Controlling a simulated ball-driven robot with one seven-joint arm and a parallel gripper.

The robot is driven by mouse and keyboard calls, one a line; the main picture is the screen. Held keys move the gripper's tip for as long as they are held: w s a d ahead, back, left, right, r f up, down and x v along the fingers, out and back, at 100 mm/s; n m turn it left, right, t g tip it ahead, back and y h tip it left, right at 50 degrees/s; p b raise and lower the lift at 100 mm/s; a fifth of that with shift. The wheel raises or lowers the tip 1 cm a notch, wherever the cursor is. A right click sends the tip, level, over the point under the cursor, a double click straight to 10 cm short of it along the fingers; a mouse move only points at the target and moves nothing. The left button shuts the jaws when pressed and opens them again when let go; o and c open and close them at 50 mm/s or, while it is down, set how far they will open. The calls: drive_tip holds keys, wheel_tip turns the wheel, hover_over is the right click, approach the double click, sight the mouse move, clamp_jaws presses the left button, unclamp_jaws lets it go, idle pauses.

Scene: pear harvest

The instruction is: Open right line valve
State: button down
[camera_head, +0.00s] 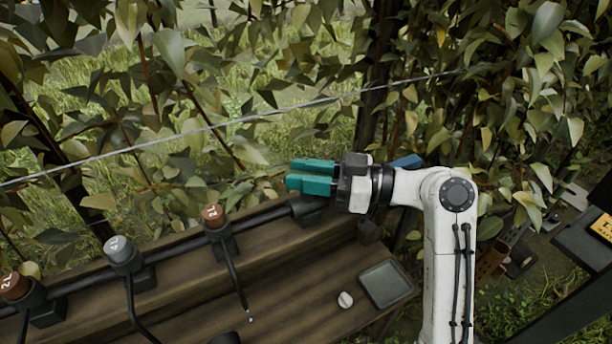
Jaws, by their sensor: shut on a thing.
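A black pipe (180,245) runs along the wooden bench with several valves on it. The visible valves have round numbered caps: a red-brown one (213,215), a grey one (123,250) and another red-brown one (13,285) at the left edge. At the pipe's right end, a black valve body (306,208) shows just below my gripper; its cap is hidden, so I cannot see how it is turned. My gripper (309,177) has teal fingers pointing left, close together over this body. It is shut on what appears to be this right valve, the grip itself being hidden.
A grey square tray (385,284) and a small white round object (345,299) lie on the lower bench plank. Thin dark tubes (237,275) hang from the valves. A wire (200,130) and leafy branches cross behind. A blue object (405,162) shows behind my wrist.

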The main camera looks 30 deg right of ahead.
drive_tip(key=shift+f, duration=0.1)
drive_tip(key=c, duration=1)
unclamp_jaws()
drive_tip(key=shift+o, duration=0.2)
wheel_tip(320, 180, up, 4)
drive_tip(key=shift+s+p, duration=0.15)
drive_tip(key=shift+p, duration=0.5)
drive_tip(key=s+r+p, duration=0.9)
drive_tip(key=s+p, duration=0.3)
drive_tip(key=s, duration=0.1)
drive_tip(key=shift+s, duration=0.35)
